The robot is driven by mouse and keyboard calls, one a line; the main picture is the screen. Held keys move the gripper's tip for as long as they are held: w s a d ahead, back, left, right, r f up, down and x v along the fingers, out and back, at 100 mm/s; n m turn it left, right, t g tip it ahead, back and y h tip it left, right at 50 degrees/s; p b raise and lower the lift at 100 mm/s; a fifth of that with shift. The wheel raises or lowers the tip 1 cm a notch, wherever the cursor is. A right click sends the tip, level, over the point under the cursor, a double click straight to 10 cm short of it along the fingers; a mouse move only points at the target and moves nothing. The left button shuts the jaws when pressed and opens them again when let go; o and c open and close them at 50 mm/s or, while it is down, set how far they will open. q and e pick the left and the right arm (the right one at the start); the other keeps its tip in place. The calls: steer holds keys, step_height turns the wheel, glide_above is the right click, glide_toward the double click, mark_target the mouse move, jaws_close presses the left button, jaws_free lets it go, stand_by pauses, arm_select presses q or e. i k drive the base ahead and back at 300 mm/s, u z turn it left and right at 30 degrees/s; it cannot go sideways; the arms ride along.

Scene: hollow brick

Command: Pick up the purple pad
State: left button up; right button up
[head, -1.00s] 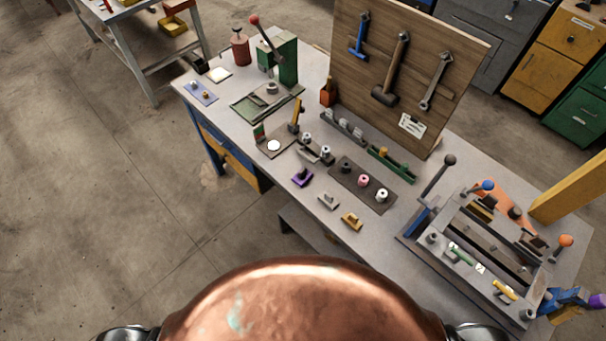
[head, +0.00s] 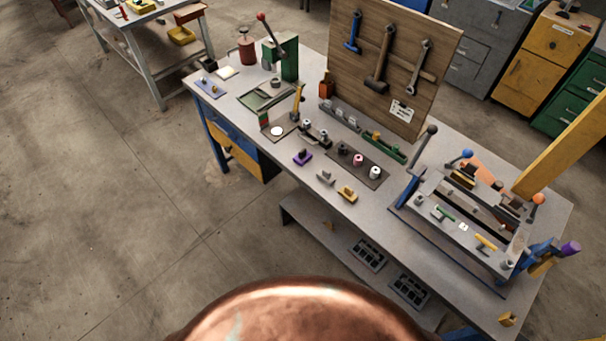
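The purple pad (head: 302,158) is a small purple block with a dark raised part on top. Neither of my grippers shows in the head view. Only my copper-coloured body fills the bottom middle.
A dark mat (head: 371,179) with small knobs lies right of the pad. A green lever press (head: 287,62) stands at the back left and a clamp fixture (head: 466,221) at the right. A tool board (head: 352,75) rises behind. Open floor (head: 120,230) lies at left.

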mark_target(304, 157)
steer(key=z, duration=0.6)
steer(key=i, duration=1.05)
steer(key=u, duration=0.1)
